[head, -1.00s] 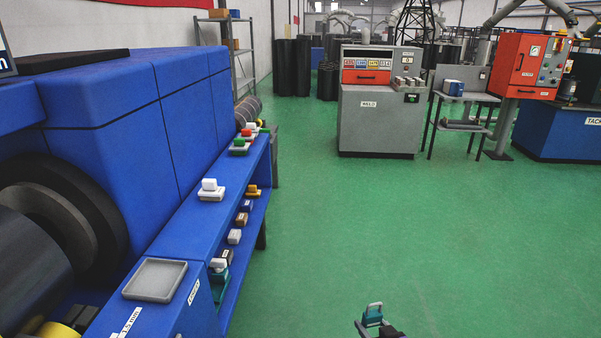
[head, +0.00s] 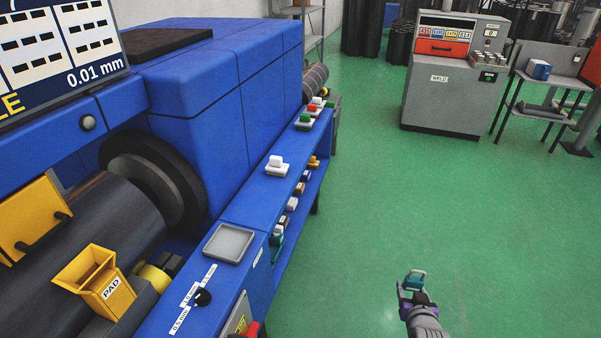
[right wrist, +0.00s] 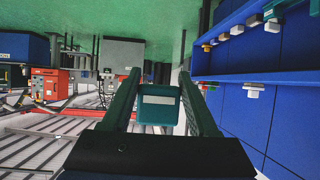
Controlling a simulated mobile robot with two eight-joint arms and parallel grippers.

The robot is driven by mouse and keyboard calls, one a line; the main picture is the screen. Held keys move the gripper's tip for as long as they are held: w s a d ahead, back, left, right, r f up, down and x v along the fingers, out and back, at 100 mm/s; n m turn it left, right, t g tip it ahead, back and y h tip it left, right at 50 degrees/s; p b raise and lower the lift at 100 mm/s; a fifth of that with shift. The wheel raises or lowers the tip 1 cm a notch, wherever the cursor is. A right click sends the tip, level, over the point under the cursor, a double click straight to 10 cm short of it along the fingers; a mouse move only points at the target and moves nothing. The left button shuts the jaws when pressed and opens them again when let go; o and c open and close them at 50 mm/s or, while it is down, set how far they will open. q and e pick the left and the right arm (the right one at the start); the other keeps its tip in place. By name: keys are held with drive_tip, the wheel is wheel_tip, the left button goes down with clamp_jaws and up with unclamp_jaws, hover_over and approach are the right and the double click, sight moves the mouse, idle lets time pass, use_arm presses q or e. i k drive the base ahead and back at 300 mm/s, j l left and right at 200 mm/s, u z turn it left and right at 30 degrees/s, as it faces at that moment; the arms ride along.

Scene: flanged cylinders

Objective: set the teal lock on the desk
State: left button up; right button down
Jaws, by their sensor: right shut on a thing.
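The teal lock (head: 415,278) is a small padlock-like block with a pale shackle. My right gripper (head: 413,291) holds it in the air over the green floor, at the lower right of the head view. In the right wrist view the teal lock (right wrist: 158,108) sits between the two dark green fingers of the right gripper (right wrist: 159,95), shut on it. A grey cabinet labelled WELD (head: 456,80) stands at the back right, with a sloped panel on top; I cannot tell whether it is the desk. My left gripper is not in view.
A long blue machine has a ledge (head: 245,205) with a grey tray (head: 229,243) and a white block (head: 277,167). Several small blocks, one teal (head: 276,240), line its lower shelf. A dark side table (head: 545,82) stands right of the cabinet. The green floor between is clear.

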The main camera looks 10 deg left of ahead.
sight(259, 209)
drive_tip(key=i+l, duration=0.15)
drive_tip(key=i, duration=0.25)
drive_tip(key=i+l, duration=0.2)
drive_tip(key=i, duration=0.25)
drive_tip(key=i+l+u, duration=0.2)
drive_tip(key=i, duration=0.25)
drive_tip(key=i+l+u, duration=0.2)
drive_tip(key=i+l, duration=0.15)
drive_tip(key=i+u, duration=0.1)
drive_tip(key=u, duration=1.75)
